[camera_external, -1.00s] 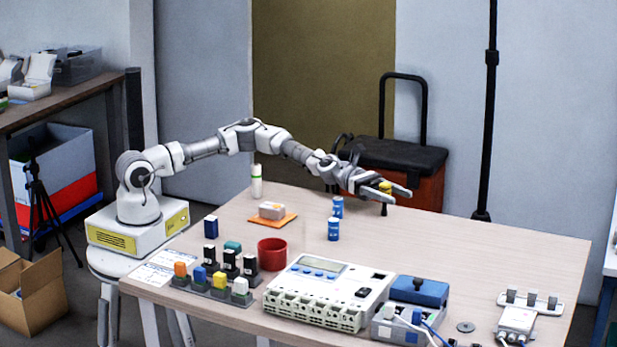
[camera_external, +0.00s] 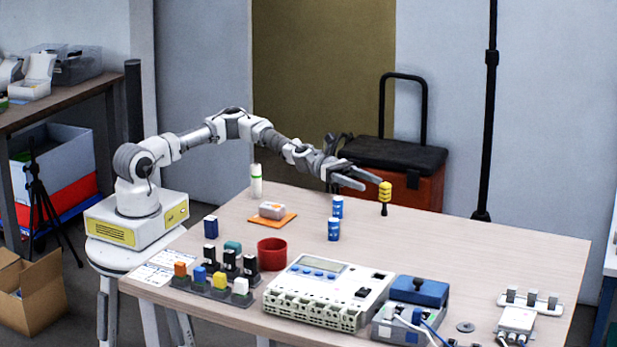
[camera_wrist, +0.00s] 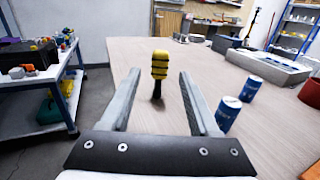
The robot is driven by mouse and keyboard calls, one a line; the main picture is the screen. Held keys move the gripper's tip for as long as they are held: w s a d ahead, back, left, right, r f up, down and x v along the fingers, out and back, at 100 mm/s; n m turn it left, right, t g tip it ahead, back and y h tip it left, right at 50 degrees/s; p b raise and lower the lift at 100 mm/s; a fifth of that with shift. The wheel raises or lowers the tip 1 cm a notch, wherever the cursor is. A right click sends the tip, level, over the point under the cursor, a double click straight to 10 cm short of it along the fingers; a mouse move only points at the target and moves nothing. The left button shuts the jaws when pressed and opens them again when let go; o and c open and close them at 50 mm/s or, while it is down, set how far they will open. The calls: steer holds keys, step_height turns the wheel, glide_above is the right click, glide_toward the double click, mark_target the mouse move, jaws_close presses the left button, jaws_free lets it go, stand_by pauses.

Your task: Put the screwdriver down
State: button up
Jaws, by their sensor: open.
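The screwdriver (camera_external: 385,196) has a yellow handle with dark bands and a dark lower part. It stands upright on the table near the back edge. In the wrist view the screwdriver (camera_wrist: 159,70) is ahead of my gripper (camera_wrist: 154,80), centred between the lines of the two fingers. My gripper (camera_external: 372,178) is open and empty, just left of the screwdriver in the external view and apart from it.
Two blue cans (camera_external: 334,229) stand left of the screwdriver. A red cup (camera_external: 272,254), a white device (camera_external: 328,292) and a blue-topped box (camera_external: 416,291) are towards the front. The table (camera_external: 480,255) is bare to the screwdriver's right.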

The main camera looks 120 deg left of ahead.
steer(key=shift+v, duration=0.9)
steer(key=shift+d, duration=0.1)
